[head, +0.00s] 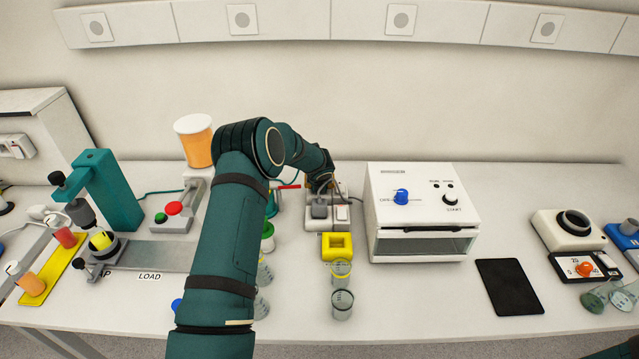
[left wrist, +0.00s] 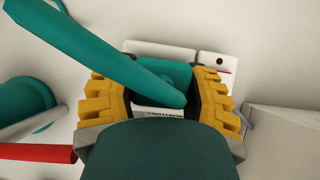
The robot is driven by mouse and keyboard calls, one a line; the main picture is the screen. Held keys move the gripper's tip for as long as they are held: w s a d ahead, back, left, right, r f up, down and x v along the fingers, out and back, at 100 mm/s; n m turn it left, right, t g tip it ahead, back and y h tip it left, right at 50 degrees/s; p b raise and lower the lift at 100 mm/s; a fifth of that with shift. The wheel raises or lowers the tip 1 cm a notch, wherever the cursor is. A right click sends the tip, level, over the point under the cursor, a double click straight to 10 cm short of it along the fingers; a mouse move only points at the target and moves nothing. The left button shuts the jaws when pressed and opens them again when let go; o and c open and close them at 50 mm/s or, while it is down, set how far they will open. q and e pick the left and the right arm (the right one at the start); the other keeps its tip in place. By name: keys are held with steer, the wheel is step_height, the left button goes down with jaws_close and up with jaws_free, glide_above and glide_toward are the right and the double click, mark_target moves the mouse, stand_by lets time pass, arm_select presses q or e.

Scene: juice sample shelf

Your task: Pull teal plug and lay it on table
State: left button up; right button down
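The teal plug (left wrist: 160,80) sits on a white power strip (left wrist: 160,48) in the left wrist view, with a thick teal cable (left wrist: 95,45) crossing over it. My left gripper (left wrist: 161,92) has its yellow fingers on both sides of the plug, with no clear gap between pads and plug. In the head view my left arm reaches over the table to the power strip (head: 342,216), and my left gripper (head: 320,188) points down there. The teal plug is hidden behind it in that view. My right gripper is out of view.
A white box device (head: 415,185) stands right of the strip. A yellow block (head: 337,246) and clear cups (head: 342,304) are in front. A red-buttoned control box (head: 175,211) is left. Bare table (head: 420,310) lies front right, beside a black tablet (head: 508,287).

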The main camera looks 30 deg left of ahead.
arm_select(q)
steer(key=shift+w+r, duration=0.1)
steer(key=shift+r, duration=0.15)
steer(key=shift+r, duration=0.1)
steer(key=shift+r+p, duration=0.15)
steer(key=shift+p, duration=0.2)
steer(key=shift+r, duration=0.2)
stand_by(0.5)
steer(key=shift+r+p, duration=0.9)
steer(key=shift+p, duration=0.2)
steer(key=shift+r, duration=0.7)
